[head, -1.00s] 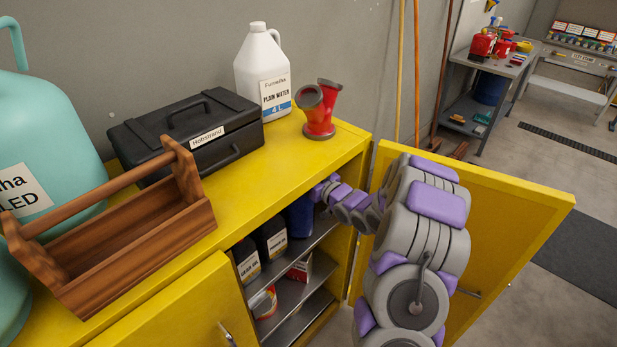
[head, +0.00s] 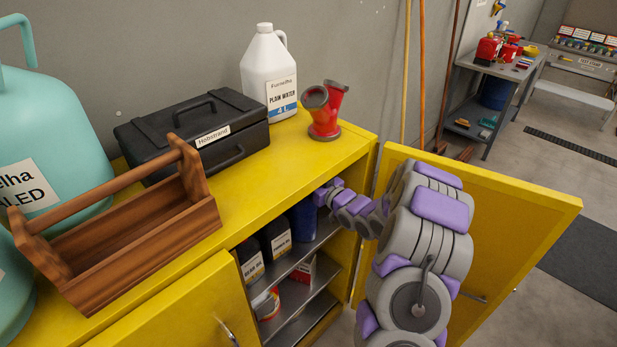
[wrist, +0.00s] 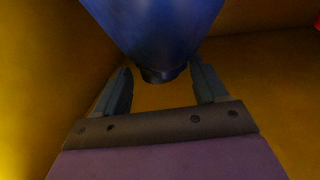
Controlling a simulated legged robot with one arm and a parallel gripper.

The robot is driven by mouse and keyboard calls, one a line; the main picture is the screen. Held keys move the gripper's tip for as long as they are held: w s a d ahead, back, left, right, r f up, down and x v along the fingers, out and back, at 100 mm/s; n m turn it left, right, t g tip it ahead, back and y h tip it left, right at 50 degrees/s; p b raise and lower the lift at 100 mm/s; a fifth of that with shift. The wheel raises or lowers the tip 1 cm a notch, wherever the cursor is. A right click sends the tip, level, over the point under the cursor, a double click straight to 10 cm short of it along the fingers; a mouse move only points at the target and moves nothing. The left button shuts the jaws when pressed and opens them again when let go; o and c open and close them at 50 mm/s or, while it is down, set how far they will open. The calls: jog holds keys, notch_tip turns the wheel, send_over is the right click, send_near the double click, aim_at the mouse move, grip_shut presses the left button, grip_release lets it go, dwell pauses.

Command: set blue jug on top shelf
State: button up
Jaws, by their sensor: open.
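The blue jug (head: 304,222) stands on the top shelf (head: 318,237) inside the yellow cabinet, at the right end of a row of bottles. In the wrist view the blue jug (wrist: 155,30) fills the top middle, with its narrower dark end between or just beyond my fingers. My gripper (wrist: 163,88) is open, one finger on each side of that end, with gaps showing on both sides. In the head view my arm reaches into the open cabinet, and the gripper's fingertips are hard to make out beside the jug.
Dark labelled bottles (head: 275,238) stand left of the jug. The open yellow door (head: 505,225) is right of my arm. Red and white items (head: 302,270) sit on the shelf below. The cabinet top (head: 240,195) holds a wooden tote, black toolbox, white jug and red pipe fitting.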

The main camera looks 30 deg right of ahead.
jog(key=p+v, duration=0.2)
jog(key=v, duration=1)
jog(key=s+a+r+m+g+h, duration=0.1)
jog(key=s+a+r+g, duration=0.2)
jog(key=s, duration=0.9)
jog(key=s+a+r+m+g+h, duration=0.1)
jog(key=s+a+r+g+h, duration=0.1)
jog(key=s+a+g, duration=0.7)
jog(key=s+a+r+g+h, duration=0.1)
jog(key=s+a+r+g, duration=0.4)
jog(key=s+a, duration=0.5)
jog(key=s+g, duration=0.2)
jog(key=s, duration=0.5)
jog(key=shift+s+a+m, duration=0.2)
jog(key=shift+a+m, duration=0.2)
